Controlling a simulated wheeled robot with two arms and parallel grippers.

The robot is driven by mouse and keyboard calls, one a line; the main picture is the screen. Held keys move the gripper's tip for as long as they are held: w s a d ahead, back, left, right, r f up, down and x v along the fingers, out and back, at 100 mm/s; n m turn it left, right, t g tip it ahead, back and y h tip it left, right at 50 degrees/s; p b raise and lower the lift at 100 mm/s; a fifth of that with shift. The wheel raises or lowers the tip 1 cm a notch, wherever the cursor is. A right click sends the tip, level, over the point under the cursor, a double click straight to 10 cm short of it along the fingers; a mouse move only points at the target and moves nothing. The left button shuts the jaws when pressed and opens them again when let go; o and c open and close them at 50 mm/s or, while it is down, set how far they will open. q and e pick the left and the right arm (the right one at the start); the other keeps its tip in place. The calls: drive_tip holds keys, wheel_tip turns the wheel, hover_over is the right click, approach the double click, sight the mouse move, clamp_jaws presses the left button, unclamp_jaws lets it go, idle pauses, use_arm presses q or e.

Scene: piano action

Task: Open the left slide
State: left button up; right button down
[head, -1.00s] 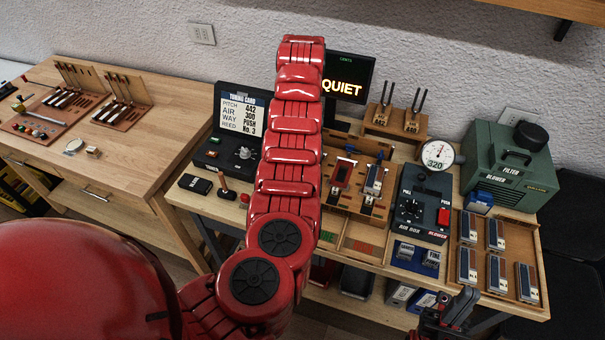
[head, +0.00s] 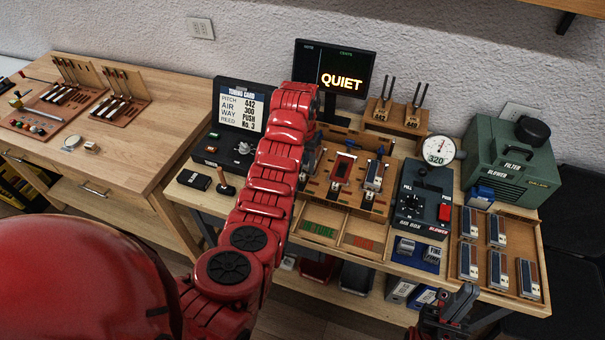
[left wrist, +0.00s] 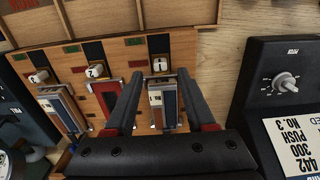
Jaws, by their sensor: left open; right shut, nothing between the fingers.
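The left slide, marked 1, shows in the left wrist view as a small pale knob (left wrist: 159,65) on a dark strip of the wooden reed board (left wrist: 200,62). A reed block (left wrist: 166,112) lies just below the knob. My left gripper (left wrist: 161,78) is open, its fingertips on either side of the knob with gaps visible; I cannot tell whether they touch it. In the head view the left arm reaches over the board (head: 345,206) and hides much of its left position. My right gripper (head: 460,303) is shut and empty at the lower right, off the bench front.
A red reed block (head: 342,168) and a blue-grey one (head: 374,175) stand right of the left position. The air box (head: 421,205) and gauge (head: 437,150) are further right. The tuning card case (head: 240,118) is left of the arm. The monitor (head: 335,80) reads QUIET.

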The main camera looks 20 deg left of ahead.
sight(302, 175)
use_arm(q)
drive_tip(key=shift+f+p, duration=0.45)
drive_tip(key=shift+f, duration=1.35)
clamp_jaws()
